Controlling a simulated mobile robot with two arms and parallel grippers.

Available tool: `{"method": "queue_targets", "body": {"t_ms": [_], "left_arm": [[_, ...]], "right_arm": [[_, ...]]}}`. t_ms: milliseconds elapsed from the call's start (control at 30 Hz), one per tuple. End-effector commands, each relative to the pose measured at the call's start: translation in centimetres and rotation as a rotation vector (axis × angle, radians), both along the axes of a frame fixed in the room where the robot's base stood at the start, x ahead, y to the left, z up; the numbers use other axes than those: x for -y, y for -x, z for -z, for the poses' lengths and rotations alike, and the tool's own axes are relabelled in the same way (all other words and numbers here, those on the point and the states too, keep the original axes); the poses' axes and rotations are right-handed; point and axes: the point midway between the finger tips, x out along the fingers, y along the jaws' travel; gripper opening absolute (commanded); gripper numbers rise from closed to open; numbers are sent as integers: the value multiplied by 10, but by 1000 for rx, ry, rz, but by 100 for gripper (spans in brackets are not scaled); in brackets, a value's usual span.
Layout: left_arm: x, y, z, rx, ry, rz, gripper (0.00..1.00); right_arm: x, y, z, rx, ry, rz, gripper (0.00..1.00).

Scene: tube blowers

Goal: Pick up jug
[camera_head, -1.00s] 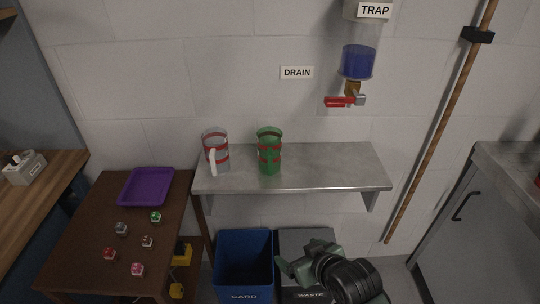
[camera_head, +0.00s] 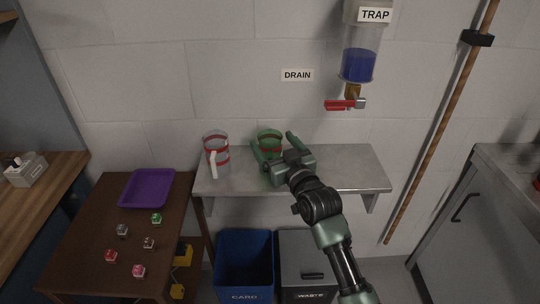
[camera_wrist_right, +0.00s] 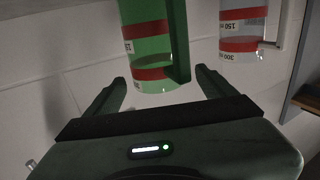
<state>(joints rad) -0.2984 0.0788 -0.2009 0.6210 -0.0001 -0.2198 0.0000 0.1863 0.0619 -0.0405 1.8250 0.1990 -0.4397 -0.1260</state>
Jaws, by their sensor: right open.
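A clear jug with red bands and a white handle (camera_head: 215,155) stands on the metal shelf (camera_head: 345,172) against the wall. A green jug with red bands (camera_head: 269,139) stands to its right on the shelf, partly hidden by my right gripper. My right gripper (camera_head: 277,144) is open at the green jug, its fingers on either side of it in the head view. In the right wrist view, the green jug (camera_wrist_right: 148,45) is ahead between the open fingers (camera_wrist_right: 160,85), with its handle towards the right finger. The clear jug (camera_wrist_right: 240,30) is further right there. My left gripper is not in view.
A brown table (camera_head: 85,245) at left holds a purple tray (camera_head: 147,188) and several small coloured items. A blue bin (camera_head: 244,262) and a grey waste bin (camera_head: 303,265) stand below the shelf. A trap container with blue liquid (camera_head: 359,64) hangs above. The shelf's right part is partly clear.

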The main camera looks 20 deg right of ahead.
Motion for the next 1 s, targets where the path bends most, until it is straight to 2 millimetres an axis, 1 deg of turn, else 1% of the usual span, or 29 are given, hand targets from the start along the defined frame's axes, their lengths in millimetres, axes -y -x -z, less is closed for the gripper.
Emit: {"method": "queue_targets", "body": {"t_ms": [33,133,367,400,467,500,567,600,667,700,1000], "left_arm": [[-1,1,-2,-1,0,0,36],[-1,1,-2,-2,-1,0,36],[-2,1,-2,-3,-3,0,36],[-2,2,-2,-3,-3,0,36],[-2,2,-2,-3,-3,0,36],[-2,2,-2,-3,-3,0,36],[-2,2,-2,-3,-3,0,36],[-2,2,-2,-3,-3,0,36],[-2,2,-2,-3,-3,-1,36],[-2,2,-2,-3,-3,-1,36],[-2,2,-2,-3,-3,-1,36]], "right_arm": [[0,-8,-2,2,1,1,85],[-1,-16,-1,1,1,0,85],[-1,-18,0,0,1,0,85],[-1,-18,0,0,1,0,82],[-1,-18,0,0,1,0,66],[-1,-17,0,0,1,0,54],[-1,-17,0,-1,1,0,38],[-1,-17,0,-1,1,0,27],[-1,-17,0,-1,1,0,10],[-1,-17,0,-1,1,0,0],[-1,-17,-2,1,1,1,0]]}}
